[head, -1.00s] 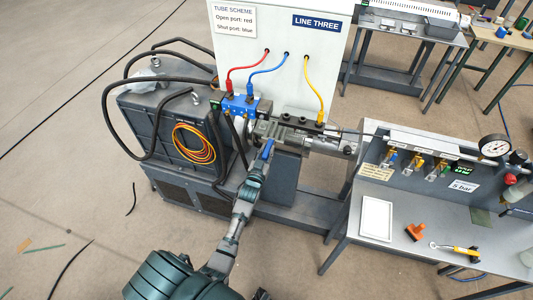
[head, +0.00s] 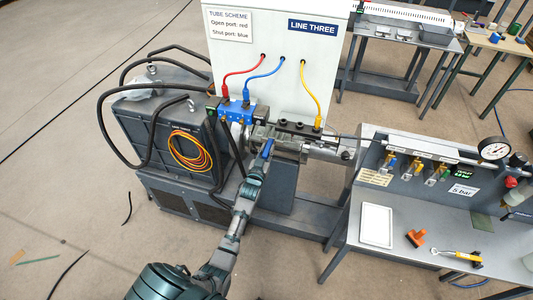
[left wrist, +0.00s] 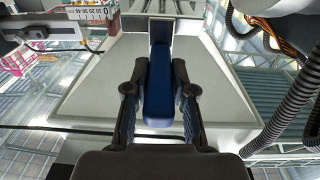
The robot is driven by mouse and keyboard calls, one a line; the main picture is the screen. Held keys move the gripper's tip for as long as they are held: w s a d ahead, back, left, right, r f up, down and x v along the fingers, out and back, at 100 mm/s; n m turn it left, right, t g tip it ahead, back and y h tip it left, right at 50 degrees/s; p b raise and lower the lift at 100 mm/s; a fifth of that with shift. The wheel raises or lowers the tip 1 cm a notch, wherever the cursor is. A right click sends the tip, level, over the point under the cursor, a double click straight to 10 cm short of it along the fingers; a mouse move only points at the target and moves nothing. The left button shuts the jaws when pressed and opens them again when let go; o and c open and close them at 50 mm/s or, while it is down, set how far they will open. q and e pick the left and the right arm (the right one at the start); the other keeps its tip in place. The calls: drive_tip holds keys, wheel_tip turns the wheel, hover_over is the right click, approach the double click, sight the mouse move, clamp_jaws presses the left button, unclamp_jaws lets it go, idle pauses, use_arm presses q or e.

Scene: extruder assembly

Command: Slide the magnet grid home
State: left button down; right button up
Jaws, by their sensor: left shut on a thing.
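A blue handle (head: 267,148) stands at the front of the grey metal housing (head: 290,145) in the machine's middle. I take it as the handle of the magnet grid; the grid's plate itself I cannot make out. My left gripper (head: 261,161) reaches the handle from the front and is shut on it. In the left wrist view the blue handle (left wrist: 158,90) stands between the two dark fingers (left wrist: 158,100), before a pale sloped surface. How far the grid sits in its housing is hidden. My right gripper is not in view.
Black hoses (head: 103,125) loop over the dark unit at left. A bench (head: 335,240) with a gauge (head: 494,148), white tray (head: 377,225) and tools is at right. Floor at front left is mostly clear.

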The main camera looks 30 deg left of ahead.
sight(271, 139)
use_arm(q)
drive_tip(key=shift+b+x, duration=1.6)
drive_tip(key=shift+x, duration=1.2)
drive_tip(key=c, duration=0.9)
unclamp_jaws()
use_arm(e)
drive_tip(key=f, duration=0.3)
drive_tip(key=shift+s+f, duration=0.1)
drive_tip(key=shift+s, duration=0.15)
use_arm(q)
drive_tip(key=shift+s+f, duration=0.1)
drive_tip(key=shift+f, duration=0.05)
